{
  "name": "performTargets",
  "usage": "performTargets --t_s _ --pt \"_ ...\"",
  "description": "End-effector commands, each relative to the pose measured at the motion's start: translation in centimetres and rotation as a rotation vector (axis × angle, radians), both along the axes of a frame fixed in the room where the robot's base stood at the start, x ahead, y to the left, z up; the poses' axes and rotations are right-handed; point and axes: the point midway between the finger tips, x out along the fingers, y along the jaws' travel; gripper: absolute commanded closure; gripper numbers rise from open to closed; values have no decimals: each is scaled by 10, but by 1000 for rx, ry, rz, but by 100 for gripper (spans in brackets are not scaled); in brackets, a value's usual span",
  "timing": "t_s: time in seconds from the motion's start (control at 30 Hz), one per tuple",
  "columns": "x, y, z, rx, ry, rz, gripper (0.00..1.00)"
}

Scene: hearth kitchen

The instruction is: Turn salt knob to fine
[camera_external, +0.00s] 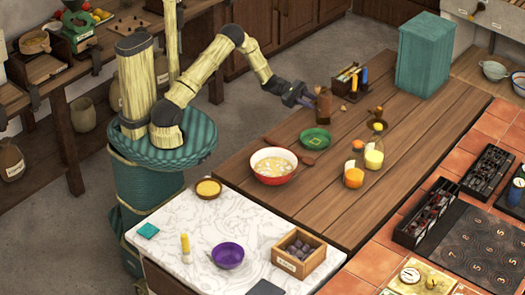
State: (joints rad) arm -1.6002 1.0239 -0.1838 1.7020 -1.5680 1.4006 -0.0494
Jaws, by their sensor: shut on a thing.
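A brown, upright mill-like object (323,104) stands on the wooden table, near its far left edge. It looks like the salt mill, but no knob or fine marking can be made out at this size. My gripper (308,101) reaches in from the left at the height of this object and is shut on it. The fingertips are small and partly hidden against the brown body, so the exact grip point is unclear.
Near my gripper are a box of utensils (350,78), a green dish (315,139) and a red bowl (273,166). Orange and yellow jars (374,155) stand to the right. A teal box (424,54) is at the back. The table's right-hand middle is clear.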

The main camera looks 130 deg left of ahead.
Motion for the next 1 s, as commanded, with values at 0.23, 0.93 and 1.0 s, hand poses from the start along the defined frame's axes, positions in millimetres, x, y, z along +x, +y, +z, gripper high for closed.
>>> performTargets --t_s 0.23,0.93,1.0 --pt "-1 0 -6 236 2 0 100" --pt "-1 0 -8 899 1 0 100" --pt "-1 0 -7 960 1 0 100"
